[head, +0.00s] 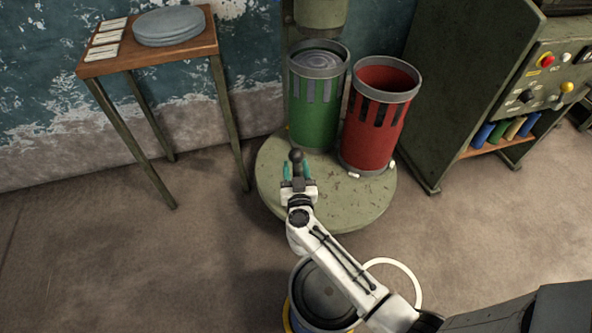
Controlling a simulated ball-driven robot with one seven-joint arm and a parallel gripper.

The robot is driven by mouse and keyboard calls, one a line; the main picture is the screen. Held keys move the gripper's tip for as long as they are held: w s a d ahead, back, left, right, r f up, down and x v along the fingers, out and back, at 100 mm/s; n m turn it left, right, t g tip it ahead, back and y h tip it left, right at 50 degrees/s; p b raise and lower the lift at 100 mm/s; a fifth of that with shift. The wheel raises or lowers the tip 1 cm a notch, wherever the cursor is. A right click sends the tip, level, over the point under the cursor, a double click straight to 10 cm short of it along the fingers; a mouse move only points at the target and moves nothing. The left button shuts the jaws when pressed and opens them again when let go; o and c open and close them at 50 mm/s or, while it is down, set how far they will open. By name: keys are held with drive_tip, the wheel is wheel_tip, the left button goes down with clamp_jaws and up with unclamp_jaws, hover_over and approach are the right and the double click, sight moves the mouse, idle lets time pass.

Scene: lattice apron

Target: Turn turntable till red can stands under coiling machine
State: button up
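The olive round turntable (335,208) stands on the floor against the wall and carries both cans. The green can (313,120) stands at its back left, under the olive head of the coiling machine (320,12). Grey rings show inside its rim. The red can (372,135) stands to its right, clear of the machine head, and looks empty inside. A dark ball-topped knob (296,156) stands up near the turntable's front left. My gripper (296,171) is at this knob, its teal fingers apart on either side of it. I cannot tell whether they touch it.
A small wooden table (150,62) with grey discs and cards stands at the left. A green control cabinet (490,85) with buttons stands close on the right. A blue-and-yellow-edged drum (322,290) and a white ring (400,268) show at the front. The floor left of the turntable is clear.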

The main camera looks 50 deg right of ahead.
clamp_jaws()
idle(0.5)
